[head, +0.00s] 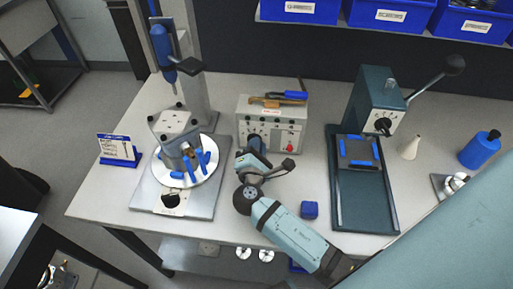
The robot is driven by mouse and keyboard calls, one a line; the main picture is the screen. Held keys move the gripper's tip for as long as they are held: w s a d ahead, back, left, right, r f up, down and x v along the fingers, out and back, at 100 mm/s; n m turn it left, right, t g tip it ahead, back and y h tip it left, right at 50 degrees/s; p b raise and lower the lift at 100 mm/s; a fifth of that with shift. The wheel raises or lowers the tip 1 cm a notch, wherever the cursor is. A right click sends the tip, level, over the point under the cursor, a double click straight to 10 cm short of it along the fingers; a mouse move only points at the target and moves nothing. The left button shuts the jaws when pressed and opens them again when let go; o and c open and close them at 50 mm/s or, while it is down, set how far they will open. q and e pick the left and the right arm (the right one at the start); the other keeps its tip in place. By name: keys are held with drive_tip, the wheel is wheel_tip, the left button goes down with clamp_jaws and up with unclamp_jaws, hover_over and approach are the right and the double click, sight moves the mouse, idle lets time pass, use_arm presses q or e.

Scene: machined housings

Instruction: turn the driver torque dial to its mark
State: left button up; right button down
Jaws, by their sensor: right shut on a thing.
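The grey driver control box (283,116) stands at the middle back of the table, its front panel facing me. It has a red button (290,148) at the lower right and small controls. My right gripper (256,146) reaches up to the left part of this panel and is shut on the torque dial there. The gripper hides most of the dial, so its pointer and mark cannot be read. The blue driver (161,46) hangs upright on its stand at the left. My left gripper is not in view.
A round white fixture (206,172) with a housing and blue parts sits left of my arm. A green press (374,105) stands at the right. A small blue block (309,210) lies near the front edge. A blue bottle (480,150) stands far right. Blue bins line the back.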

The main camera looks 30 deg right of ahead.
idle(0.3)
drive_tip(key=c, duration=1.1)
unclamp_jaws()
drive_tip(key=shift+w, duration=0.1)
drive_tip(key=shift+c, duration=0.2)
